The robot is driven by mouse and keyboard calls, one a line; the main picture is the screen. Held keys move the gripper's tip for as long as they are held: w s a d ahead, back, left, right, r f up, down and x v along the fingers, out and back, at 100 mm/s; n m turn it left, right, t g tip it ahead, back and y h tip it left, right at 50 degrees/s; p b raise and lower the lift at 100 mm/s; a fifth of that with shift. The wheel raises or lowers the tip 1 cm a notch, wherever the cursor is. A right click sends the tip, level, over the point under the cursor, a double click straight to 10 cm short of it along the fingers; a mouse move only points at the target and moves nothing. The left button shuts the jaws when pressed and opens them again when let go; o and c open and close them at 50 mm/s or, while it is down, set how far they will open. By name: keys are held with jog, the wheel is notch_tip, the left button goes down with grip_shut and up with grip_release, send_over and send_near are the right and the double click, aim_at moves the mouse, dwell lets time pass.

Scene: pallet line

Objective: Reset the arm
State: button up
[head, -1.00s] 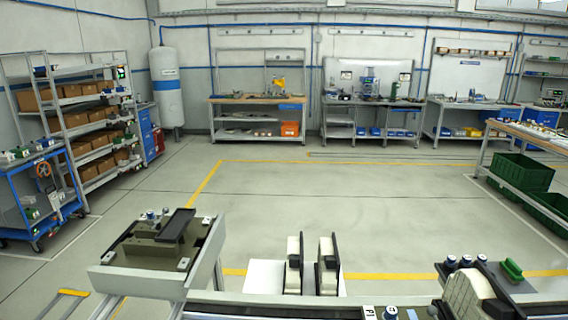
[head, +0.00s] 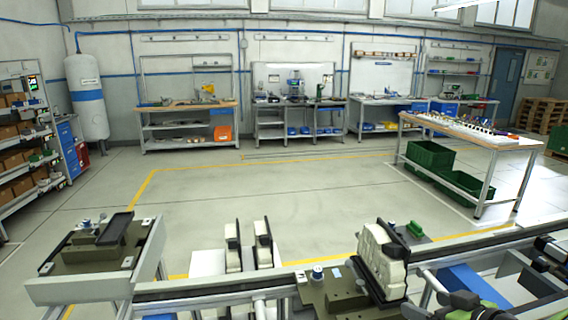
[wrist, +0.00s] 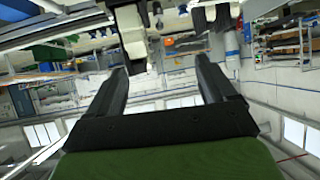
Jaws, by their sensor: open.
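My gripper (wrist: 160,66) is in the wrist view, with its two dark fingers wide apart and nothing between them. The green part of my wrist fills the bottom of that view. The room shows upside down behind the fingers, so my gripper is tilted well away from a straight-down pose. In the head view, dark and green parts at the lower right look like my arm; the fingers cannot be made out there.
A conveyor rail (head: 210,287) runs across the front. On or by it are a fixture plate (head: 92,245) at left, two dark upright holders (head: 248,246) and a cream ribbed part (head: 382,262). Green crates (head: 431,158) sit under a table (head: 470,133). The floor beyond is open.

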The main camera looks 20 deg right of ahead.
jog(key=w+a+f+n+g+y, duration=0.1)
jog(key=w+a+g, duration=0.1)
jog(key=a, duration=0.6)
jog(key=w+a+n+g+y, duration=0.1)
jog(key=w+a+g, duration=0.15)
jog(key=a, duration=0.55)
jog(key=s+a+r+g, duration=0.1)
jog(key=s+a+g, duration=0.1)
jog(key=s+a, duration=0.8)
jog(key=a, duration=0.2)
jog(key=shift+s+a+h, duration=0.2)
jog(key=shift+a+h, duration=0.15)
jog(key=shift+h, duration=0.05)
